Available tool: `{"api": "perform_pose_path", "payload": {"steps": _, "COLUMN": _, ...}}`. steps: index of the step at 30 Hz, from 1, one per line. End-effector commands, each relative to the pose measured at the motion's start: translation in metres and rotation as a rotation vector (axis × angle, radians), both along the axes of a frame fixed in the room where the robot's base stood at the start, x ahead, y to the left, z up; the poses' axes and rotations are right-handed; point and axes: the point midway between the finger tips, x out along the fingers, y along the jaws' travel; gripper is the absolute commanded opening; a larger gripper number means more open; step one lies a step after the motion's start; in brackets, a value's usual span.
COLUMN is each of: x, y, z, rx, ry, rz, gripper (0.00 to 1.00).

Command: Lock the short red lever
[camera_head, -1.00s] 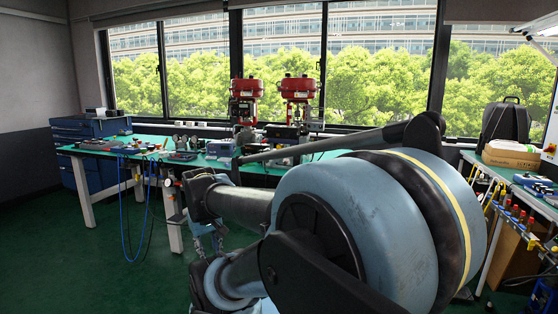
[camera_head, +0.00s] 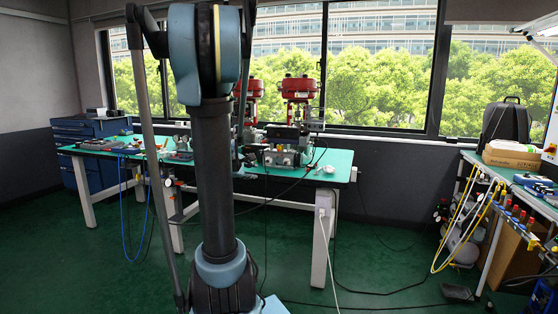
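I cannot make out a short red lever on the green-topped bench (camera_head: 338,163) under the window; things there are too small to tell. Two red-topped valve units stand at the back of that bench; the right one (camera_head: 298,88) shows clearly, and the left one (camera_head: 256,88) is partly hidden behind my arm. On the right bench, a row of small red and blue parts (camera_head: 508,211) sits along the front edge; I cannot tell whether one is the lever. My arm stands upright across the left middle of the view. My gripper does not show.
A grey box-like device (camera_head: 284,157) sits on the green bench. Blue drawer cabinets (camera_head: 85,135) stand at the far left. The right bench holds a cardboard box (camera_head: 510,154) and a black case (camera_head: 505,124). Yellow hoses (camera_head: 448,240) hang beside it. The floor between the benches is mostly clear, with cables.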

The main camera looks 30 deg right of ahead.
Motion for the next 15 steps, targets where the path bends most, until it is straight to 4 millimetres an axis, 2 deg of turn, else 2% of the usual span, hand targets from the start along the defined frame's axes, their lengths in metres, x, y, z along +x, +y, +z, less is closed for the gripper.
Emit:
{"api": "perform_pose_path", "payload": {"steps": 1, "x": 0.012, "y": -0.014, "z": 0.003, "rx": -0.055, "ry": 0.019, "rz": 0.016, "gripper": 0.29}}
{"api": "perform_pose_path", "payload": {"steps": 8, "x": 0.058, "y": -0.067, "z": 0.01, "rx": -0.329, "ry": 0.139, "rz": 0.109, "gripper": 0.29}}
{"api": "perform_pose_path", "payload": {"steps": 15, "x": 0.1, "y": -0.117, "z": 0.003, "rx": -0.608, "ry": 0.303, "rz": 0.201, "gripper": 0.29}}
